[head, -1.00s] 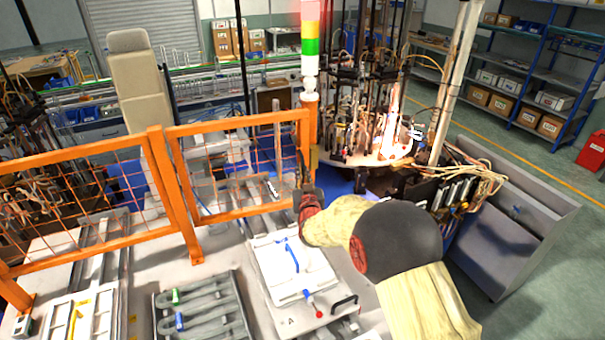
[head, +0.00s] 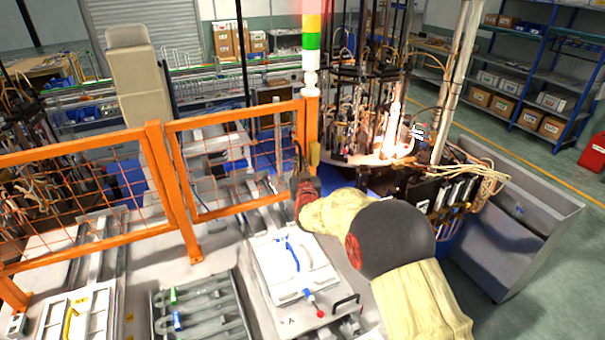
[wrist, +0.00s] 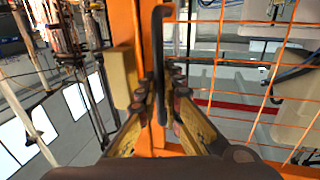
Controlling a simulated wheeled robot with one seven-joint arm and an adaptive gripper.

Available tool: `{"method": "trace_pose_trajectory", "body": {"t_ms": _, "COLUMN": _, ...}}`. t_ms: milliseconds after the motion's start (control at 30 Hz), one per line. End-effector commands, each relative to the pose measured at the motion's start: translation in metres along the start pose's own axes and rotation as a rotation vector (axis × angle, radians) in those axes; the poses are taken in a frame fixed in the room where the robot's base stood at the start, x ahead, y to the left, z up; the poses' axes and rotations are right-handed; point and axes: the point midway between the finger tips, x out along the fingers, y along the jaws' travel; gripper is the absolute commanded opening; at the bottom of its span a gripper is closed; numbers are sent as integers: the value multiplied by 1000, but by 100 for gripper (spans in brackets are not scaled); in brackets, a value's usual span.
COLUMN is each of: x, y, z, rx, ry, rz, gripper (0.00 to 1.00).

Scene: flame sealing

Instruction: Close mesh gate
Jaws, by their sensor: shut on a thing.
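The orange mesh gate (head: 232,115) is the right-hand panel of the fence in the head view. Its free edge stands close to the orange post (head: 312,125) under the signal tower, and any small gap there is hard to judge. My gripper (wrist: 160,95) is shut on the gate's upright black handle (wrist: 158,50), with fingers on both sides of the bar. In the head view my gripper (head: 301,180) is at the gate's free edge, partly hidden by my wrist. A yellow block (wrist: 122,75) sits left of the handle in the wrist view.
A white fixture plate (head: 290,265) and a grey tray (head: 200,310) lie on the bench in front of the gate. Lit machinery (head: 395,125) stands behind the post, with cables to its right. A fixed mesh panel (head: 80,200) continues on the left.

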Motion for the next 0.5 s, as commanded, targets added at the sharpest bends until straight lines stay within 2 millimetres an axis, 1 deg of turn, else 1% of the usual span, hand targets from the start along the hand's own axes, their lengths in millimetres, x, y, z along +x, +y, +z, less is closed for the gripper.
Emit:
{"method": "trace_pose_trajectory", "body": {"t_ms": 33, "x": 4, "y": -1, "z": 4, "rx": 1, "ry": -2, "rz": 0, "gripper": 0}}
{"method": "trace_pose_trajectory", "body": {"t_ms": 100, "x": 7, "y": -2, "z": 3, "rx": 1, "ry": -3, "rz": -1, "gripper": 0}}
{"method": "trace_pose_trajectory", "body": {"t_ms": 367, "x": 8, "y": -2, "z": 0, "rx": 1, "ry": -2, "rz": -1, "gripper": 0}}
{"method": "trace_pose_trajectory", "body": {"t_ms": 400, "x": 8, "y": -2, "z": 0, "rx": 1, "ry": -1, "rz": -1, "gripper": 8}}
{"method": "trace_pose_trajectory", "body": {"t_ms": 500, "x": 8, "y": -2, "z": 0, "rx": 1, "ry": -1, "rz": -2, "gripper": 14}}
